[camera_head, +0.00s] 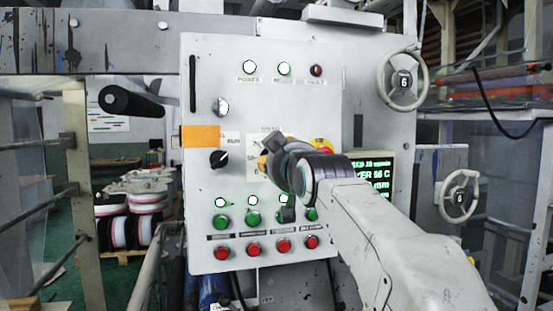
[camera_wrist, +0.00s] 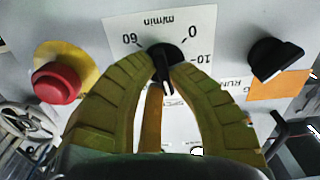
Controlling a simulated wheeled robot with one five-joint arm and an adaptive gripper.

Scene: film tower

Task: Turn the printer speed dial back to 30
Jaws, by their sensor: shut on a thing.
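The speed dial (camera_wrist: 165,57) is a black knob on a white scale plate (camera_wrist: 190,22) marked m/min, upside down in the wrist view. The 60, 0 and 10 marks show; the middle of the scale is hidden by my fingers. The knob's bar points down in the picture, away from the 60 and 0 marks. My gripper (camera_wrist: 167,61) has its yellow-green fingertips shut on the knob from both sides. In the head view my gripper (camera_head: 273,157) is at the panel and hides the dial. The green-text display (camera_head: 380,178) is partly covered by my arm.
A red stop button (camera_wrist: 57,83) on a yellow plate and a black selector knob (camera_wrist: 275,60) flank the dial. Green buttons (camera_head: 222,220) and red buttons (camera_head: 222,250) line the panel below. A handwheel (camera_head: 403,79) is at upper right, and a black roller handle (camera_head: 131,101) projects at left.

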